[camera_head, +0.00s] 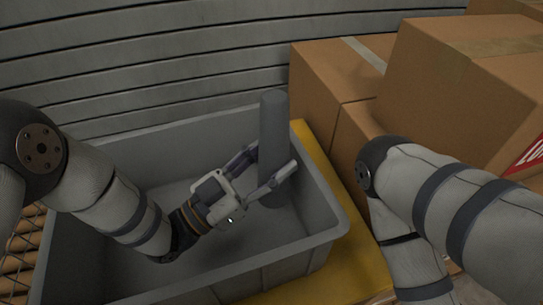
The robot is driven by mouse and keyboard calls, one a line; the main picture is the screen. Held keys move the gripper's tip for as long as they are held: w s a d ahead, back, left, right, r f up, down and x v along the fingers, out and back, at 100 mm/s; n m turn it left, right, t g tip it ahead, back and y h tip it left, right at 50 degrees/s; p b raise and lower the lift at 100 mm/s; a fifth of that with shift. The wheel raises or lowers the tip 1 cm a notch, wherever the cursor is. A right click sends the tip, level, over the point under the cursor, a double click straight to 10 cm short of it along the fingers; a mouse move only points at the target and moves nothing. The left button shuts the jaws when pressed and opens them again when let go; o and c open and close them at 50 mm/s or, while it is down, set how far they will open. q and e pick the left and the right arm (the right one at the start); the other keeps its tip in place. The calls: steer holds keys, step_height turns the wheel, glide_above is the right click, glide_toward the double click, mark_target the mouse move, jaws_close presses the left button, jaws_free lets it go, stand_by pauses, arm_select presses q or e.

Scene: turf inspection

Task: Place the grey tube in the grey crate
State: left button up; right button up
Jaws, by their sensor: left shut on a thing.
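The grey tube (273,130) stands upright in my left gripper (267,170), whose fingers are shut around its middle. The tube's lower end is over the inside of the grey crate (325,232), near its right wall; I cannot tell whether it touches the crate floor. Its top rises above the crate's rim. My left arm reaches in over the crate from the left. My right arm comes in at the right, outside the crate, and its gripper is out of view.
The crate rests on a yellow surface (335,284). Cardboard boxes (448,85) are stacked at the right and behind it, close to the crate's right side. A grey slatted wall (150,60) stands behind. Rollers (20,255) show at the lower left.

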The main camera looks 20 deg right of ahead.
mark_target(260, 166)
arm_select(q)
steer(key=shift+f, duration=0.2)
steer(key=o, duration=1.2)
steer(key=shift+r, duration=0.1)
steer(key=shift+r+p, duration=0.3)
steer(key=shift+r, duration=0.3)
steer(key=v, duration=0.7)
steer(key=shift+s+a+f, duration=0.1)
steer(key=shift+a+f, duration=0.05)
steer(key=shift+a, duration=0.1)
